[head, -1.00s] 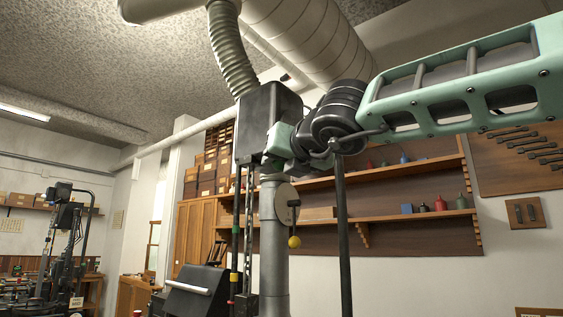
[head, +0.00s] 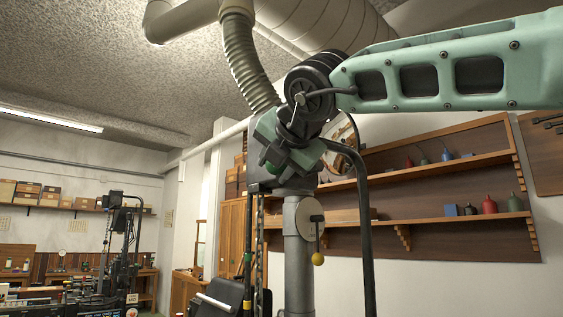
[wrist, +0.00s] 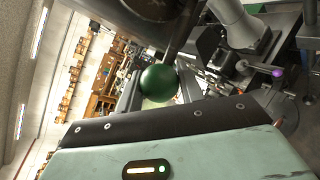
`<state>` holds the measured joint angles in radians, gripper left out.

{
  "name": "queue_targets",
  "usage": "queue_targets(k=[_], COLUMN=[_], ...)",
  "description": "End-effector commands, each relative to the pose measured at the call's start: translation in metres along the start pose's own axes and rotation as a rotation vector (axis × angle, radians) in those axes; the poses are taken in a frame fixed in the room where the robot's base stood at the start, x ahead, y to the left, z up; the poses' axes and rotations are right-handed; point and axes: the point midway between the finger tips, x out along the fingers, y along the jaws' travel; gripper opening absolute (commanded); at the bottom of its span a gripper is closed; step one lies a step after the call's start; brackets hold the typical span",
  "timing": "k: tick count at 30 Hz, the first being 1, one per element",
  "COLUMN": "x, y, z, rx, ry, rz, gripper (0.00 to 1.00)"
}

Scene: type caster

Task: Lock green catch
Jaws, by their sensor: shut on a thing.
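The green ball knob (wrist: 158,84), which appears to belong to the green catch, shows in the wrist view between my jaws. My gripper (wrist: 165,75) is shut on it, with the dark pad of one jaw below the ball and a dark part above it. In the head view my gripper (head: 280,165) is in front of the dark head of the column machine, and it hides most of that head. The catch's mount and its position cannot be made out behind my gripper.
A ribbed hose (head: 246,62) runs close above. Shelves (head: 440,222) line the wall behind. Another machine (head: 113,235) stands far left. A purple knob (wrist: 277,73) shows in the wrist view.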

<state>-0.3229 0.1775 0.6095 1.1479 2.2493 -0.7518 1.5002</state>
Motion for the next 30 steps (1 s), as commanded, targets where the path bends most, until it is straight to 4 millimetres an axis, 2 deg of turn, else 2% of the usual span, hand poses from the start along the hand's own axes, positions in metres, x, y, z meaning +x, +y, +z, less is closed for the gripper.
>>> queue_targets(k=[4,23,24,26,30], x=[-0.0029,-0.0046,-0.0046,-0.0047,-0.0042], y=[0.0062,0.0091,0.0092,0.0093,0.0088], z=[0.0082,0.0113,0.0114,0.0115,0.0105], rx=[0.058,0.11,0.11,0.11,0.109], ry=[0.026,0.051,0.051,0.051,0.053], rz=[-0.004,-0.005,-0.005,-0.005,-0.006], gripper=[0.0,0.0,0.4,0.57,0.58])
